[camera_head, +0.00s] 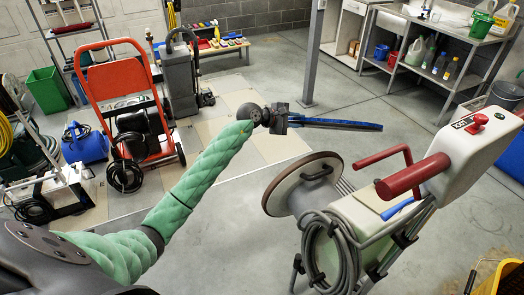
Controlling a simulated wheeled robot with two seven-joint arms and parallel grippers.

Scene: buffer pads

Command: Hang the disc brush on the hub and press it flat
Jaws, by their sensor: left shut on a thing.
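My left gripper (281,118) is at the upper middle, at the end of my green-sleeved arm. It is shut on a flat dark-blue thing (340,124), seen almost edge-on and reaching right; it looks like the disc brush. It is held in the air, apart from the machine. The floor machine (471,150) stands tilted at the right with red handles. Its round head (287,188), pale with a brown rim and a black grip, faces left. I cannot make out the hub clearly. My right gripper is not in view.
A coiled grey cable (328,250) hangs on the machine's near side. A yellow bucket (499,278) is at the lower right. The floor in the middle is clear.

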